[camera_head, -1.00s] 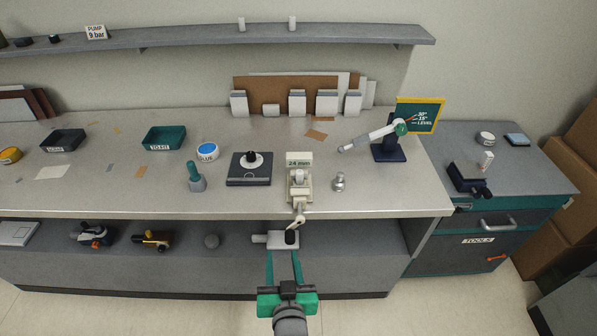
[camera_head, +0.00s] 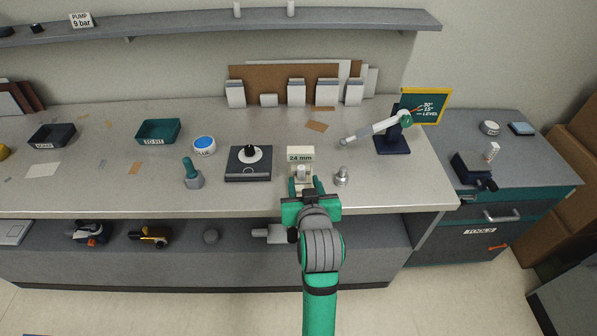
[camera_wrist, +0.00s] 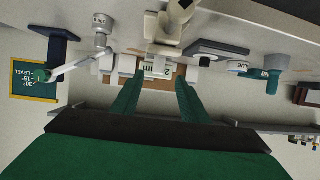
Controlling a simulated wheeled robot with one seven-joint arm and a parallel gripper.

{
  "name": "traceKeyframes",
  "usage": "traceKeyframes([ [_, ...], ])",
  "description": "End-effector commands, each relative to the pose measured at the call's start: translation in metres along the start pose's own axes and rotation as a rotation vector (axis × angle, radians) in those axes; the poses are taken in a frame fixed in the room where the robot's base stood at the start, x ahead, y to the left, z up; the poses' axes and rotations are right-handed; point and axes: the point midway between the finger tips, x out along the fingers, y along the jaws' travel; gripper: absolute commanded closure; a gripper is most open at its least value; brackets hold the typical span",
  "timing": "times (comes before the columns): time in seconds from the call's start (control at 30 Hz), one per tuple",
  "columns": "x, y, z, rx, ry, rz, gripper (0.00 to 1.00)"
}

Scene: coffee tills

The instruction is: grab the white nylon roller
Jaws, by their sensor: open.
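A small white cylinder (camera_head: 301,170), which may be the white nylon roller, sits in a beige fixture (camera_head: 293,185) behind the front edge of the bench, below a "24 mm" card (camera_head: 300,154). The card shows upside down in the wrist view (camera_wrist: 158,68). My gripper (camera_head: 304,190) is open at the front of the fixture and hides much of its lower part. In the wrist view, my gripper (camera_wrist: 160,78) has its fingers apart with nothing held between them. The beige fixture (camera_wrist: 180,15) is partly cut off at the top there.
A silver knob-like piece (camera_head: 341,177) stands just right of the fixture, and a black-based device (camera_head: 248,176) to its left. A jointed lamp-like arm (camera_head: 372,131) stands behind right.

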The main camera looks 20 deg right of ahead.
Motion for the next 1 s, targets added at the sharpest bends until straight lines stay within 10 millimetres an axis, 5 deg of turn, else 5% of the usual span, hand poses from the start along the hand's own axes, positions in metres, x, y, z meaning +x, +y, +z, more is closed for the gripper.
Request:
traceKeyframes([
  [0.6,0.064,-0.006,-0.002,-0.003,0.000,-0.006,0.60],
  [0.93,0.070,-0.005,-0.001,-0.001,0.002,-0.004,0.60],
  [1.0,0.070,-0.005,-0.001,-0.001,0.002,-0.004,0.76],
])
